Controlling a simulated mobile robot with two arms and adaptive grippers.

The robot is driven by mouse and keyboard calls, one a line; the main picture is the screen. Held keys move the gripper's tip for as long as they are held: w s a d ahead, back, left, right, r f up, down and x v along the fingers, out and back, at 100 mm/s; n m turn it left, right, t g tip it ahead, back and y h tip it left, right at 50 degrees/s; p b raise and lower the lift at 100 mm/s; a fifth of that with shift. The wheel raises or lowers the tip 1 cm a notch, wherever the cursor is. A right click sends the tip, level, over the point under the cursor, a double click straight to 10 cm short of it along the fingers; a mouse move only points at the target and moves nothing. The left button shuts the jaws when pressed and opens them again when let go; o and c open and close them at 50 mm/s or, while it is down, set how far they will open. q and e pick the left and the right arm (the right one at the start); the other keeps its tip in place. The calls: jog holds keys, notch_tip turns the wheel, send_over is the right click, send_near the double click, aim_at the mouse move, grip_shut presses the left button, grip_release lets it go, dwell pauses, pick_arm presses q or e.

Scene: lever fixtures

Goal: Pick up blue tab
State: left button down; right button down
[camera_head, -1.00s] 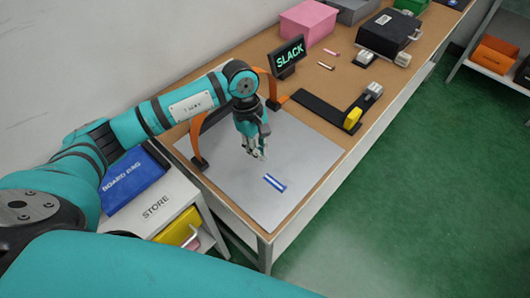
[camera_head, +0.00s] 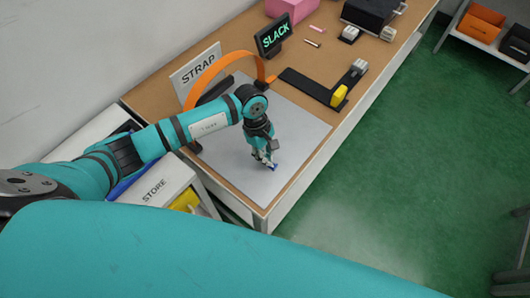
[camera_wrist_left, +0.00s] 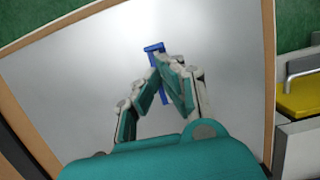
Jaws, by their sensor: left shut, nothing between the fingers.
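The blue tab (camera_head: 274,168) lies on the grey plate (camera_head: 300,125) on the bench, mostly hidden by my left gripper (camera_head: 268,162). In the left wrist view the tab's blue end bar (camera_wrist_left: 154,47) shows just beyond the fingertips, and more blue shows between the fingers. My left gripper (camera_wrist_left: 160,66) points down over the tab, its fingertips close together and in front of part of it. The fingers are shut with nothing held between them. Whether they touch the tab is hard to tell. My right gripper is out of view.
An orange strap (camera_head: 225,62) arches behind my left arm, beside a STRAP sign (camera_head: 197,75). A SLACK display (camera_head: 275,36) and a black L-shaped fixture with a yellow block (camera_head: 339,96) stand farther back. The plate's right part is clear.

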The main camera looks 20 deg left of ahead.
aim_at(290, 178)
pick_arm(q)
jog(key=d, duration=0.2)
jog(key=s+d+b, duration=0.1)
jog(key=d, duration=0.1)
jog(key=s+d+b, duration=0.1)
jog(key=d, duration=0.2)
jog(key=shift+s, duration=0.25)
jog(key=shift+s+d, duration=0.1)
jog(key=shift+d, duration=0.15)
